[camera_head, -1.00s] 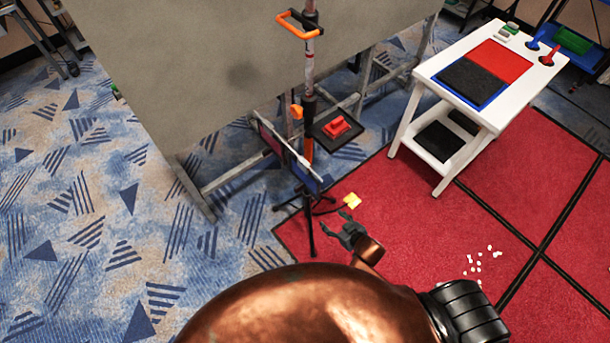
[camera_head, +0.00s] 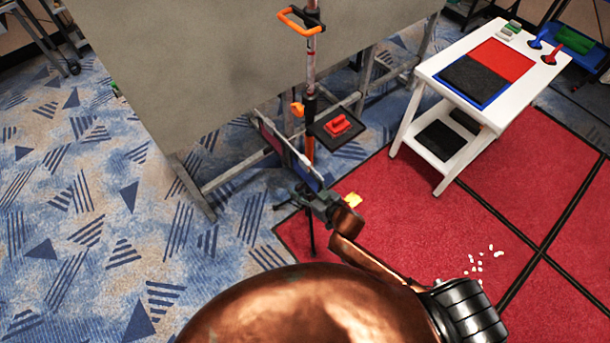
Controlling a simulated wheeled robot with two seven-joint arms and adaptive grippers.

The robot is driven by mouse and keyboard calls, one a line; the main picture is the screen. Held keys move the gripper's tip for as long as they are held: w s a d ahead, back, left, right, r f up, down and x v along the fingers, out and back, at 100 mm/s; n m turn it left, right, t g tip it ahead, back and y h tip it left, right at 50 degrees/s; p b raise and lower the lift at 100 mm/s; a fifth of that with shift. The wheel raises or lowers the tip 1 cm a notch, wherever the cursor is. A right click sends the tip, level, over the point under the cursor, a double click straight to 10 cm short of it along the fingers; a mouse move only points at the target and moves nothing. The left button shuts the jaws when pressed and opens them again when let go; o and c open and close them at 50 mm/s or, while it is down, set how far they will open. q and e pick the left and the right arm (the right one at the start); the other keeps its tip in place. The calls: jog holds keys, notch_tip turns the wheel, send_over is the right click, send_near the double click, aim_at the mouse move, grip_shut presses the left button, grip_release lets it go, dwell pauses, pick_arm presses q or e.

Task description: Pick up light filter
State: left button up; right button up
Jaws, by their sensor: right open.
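A blue panel (camera_head: 307,177) and a dark red panel (camera_head: 268,138) hang on a thin black stand (camera_head: 312,230) in front of the grey wall panel. They look like coloured filter sheets, but I cannot tell for sure which thing is the light filter. My right gripper (camera_head: 308,198) is open at the lower edge of the blue panel and partly covers it. I cannot tell whether it touches the panel. My left gripper is out of view.
A white table (camera_head: 425,75) stands at the right. White bits (camera_head: 480,262) lie on the red carpet (camera_head: 400,205).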

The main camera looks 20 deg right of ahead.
jog(key=shift+w+a, duration=0.1)
jog(key=shift+w, duration=0.05)
jog(key=shift+c, duration=0.7)
jog(key=c, duration=1.2)
jog(key=shift+o, duration=0.2)
jog(key=shift+r, duration=0.1)
